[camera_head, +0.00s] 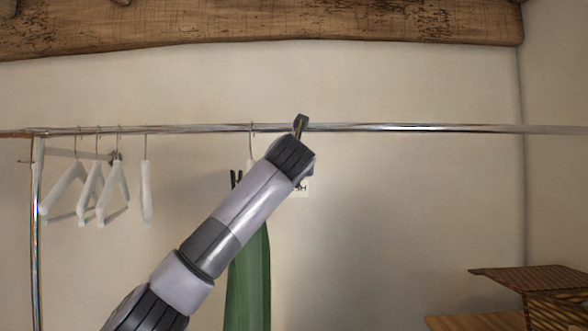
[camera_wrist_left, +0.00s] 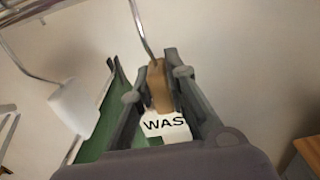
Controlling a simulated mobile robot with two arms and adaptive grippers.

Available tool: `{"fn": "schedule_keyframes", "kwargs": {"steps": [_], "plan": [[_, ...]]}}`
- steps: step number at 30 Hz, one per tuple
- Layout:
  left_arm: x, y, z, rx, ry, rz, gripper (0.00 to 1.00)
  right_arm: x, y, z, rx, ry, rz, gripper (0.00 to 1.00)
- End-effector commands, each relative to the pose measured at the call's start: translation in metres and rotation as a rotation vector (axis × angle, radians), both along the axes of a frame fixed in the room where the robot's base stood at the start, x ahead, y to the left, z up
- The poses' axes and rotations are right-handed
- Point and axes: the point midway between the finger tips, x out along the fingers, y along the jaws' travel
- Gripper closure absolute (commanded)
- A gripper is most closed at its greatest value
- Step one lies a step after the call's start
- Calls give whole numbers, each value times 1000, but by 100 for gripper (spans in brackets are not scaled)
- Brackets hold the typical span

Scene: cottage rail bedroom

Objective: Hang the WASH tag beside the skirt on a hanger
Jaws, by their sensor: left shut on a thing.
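The WASH tag is a white card; its end letters show below my left wrist in the head view (camera_head: 301,188), and "WAS" shows in the left wrist view (camera_wrist_left: 166,127). A brown block (camera_wrist_left: 158,85) and a thin metal hook rise from it. My left gripper (camera_wrist_left: 158,88) is shut on the tag at the brown block. In the head view the gripper is at the rail (camera_head: 420,127), mostly hidden by my arm. I cannot tell whether the hook is on the rail. The green skirt (camera_head: 252,280) hangs just left, from a white hanger (camera_wrist_left: 75,105). My right gripper is not in view.
Several empty white hangers (camera_head: 120,190) hang at the rail's left end, near its upright post (camera_head: 36,230). The rail right of my gripper is bare. Brown woven boxes (camera_head: 535,280) stand at lower right. A wooden beam (camera_head: 260,22) runs above.

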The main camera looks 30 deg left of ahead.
Motion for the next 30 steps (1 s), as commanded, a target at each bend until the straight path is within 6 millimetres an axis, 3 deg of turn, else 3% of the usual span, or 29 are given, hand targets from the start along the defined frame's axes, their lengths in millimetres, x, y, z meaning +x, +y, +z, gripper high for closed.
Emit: {"fn": "schedule_keyframes", "kwargs": {"steps": [4, 5, 15, 25, 30], "plan": [[2, 0, -4, -2, 8, 1, 100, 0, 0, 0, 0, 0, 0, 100], [2, 0, -4, -2, 8, 1, 84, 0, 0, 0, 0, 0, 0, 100], [1, 0, -3, -1, 7, 0, 62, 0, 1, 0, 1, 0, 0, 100], [-1, -2, -2, 0, 4, 0, 62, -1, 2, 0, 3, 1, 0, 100], [-15, -11, -2, 1, 4, -2, 62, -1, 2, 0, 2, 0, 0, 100]]}}
